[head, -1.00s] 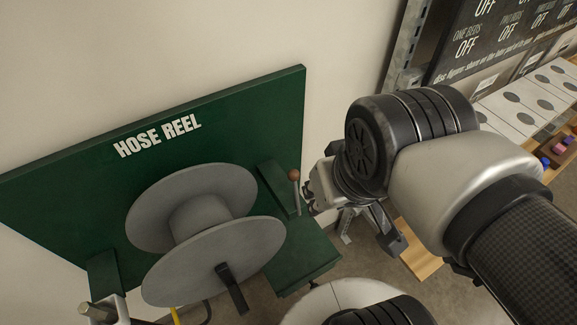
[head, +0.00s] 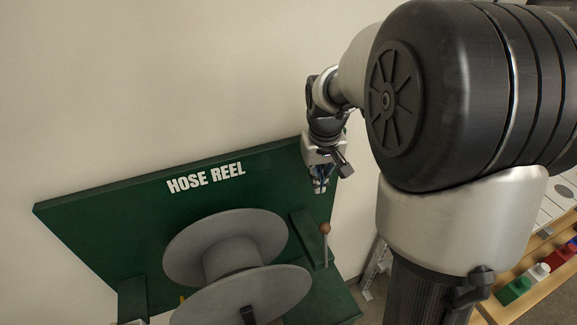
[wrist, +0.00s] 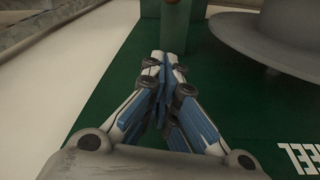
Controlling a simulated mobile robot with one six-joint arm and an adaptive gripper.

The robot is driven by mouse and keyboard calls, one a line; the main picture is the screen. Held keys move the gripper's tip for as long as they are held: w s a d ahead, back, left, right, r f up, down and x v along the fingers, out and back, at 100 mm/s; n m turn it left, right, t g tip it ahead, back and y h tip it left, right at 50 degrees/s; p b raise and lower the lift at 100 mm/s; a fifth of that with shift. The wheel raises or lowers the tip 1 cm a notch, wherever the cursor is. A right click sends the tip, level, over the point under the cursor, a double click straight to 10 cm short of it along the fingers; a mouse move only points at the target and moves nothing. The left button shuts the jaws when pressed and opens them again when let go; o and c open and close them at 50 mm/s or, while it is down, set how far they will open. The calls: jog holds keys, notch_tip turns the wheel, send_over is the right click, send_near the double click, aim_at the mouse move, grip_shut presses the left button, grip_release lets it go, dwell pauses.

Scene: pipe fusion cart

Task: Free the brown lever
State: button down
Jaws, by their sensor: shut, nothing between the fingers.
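The brown lever (head: 325,229) is a round brown knob on a thin grey rod. It stands at the right of the hose reel, beside a green upright block (head: 307,238). My gripper (head: 319,187) is shut and empty, pointing down above the lever and apart from it in the head view. In the wrist view my closed blue and grey fingers (wrist: 163,60) point toward the green block (wrist: 174,30). A small brown bit shows at the top edge there, probably the knob; the rest of the lever is out of that view.
The grey reel (head: 225,240) with two discs stands left of the lever; a disc (wrist: 265,38) also shows in the wrist view. The green HOSE REEL backboard (head: 120,220) stands near the wall. A wooden bench (head: 545,290) with coloured blocks is at right.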

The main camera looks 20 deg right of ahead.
jog(key=shift+f, duration=0.2)
jog(key=f+b, duration=0.1)
jog(key=f, duration=0.2)
jog(key=f+b, duration=0.1)
jog(key=f, duration=0.2)
jog(key=w+f+b, duration=0.1)
jog(key=f, duration=0.3)
jog(key=shift+w+d+f, duration=0.1)
jog(key=shift+d, duration=0.2)
jog(key=s, duration=0.1)
jog(key=s+r, duration=0.1)
jog(key=s, duration=0.1)
jog(key=shift+s+a+r, duration=0.15)
jog(key=shift+s+a, duration=0.15)
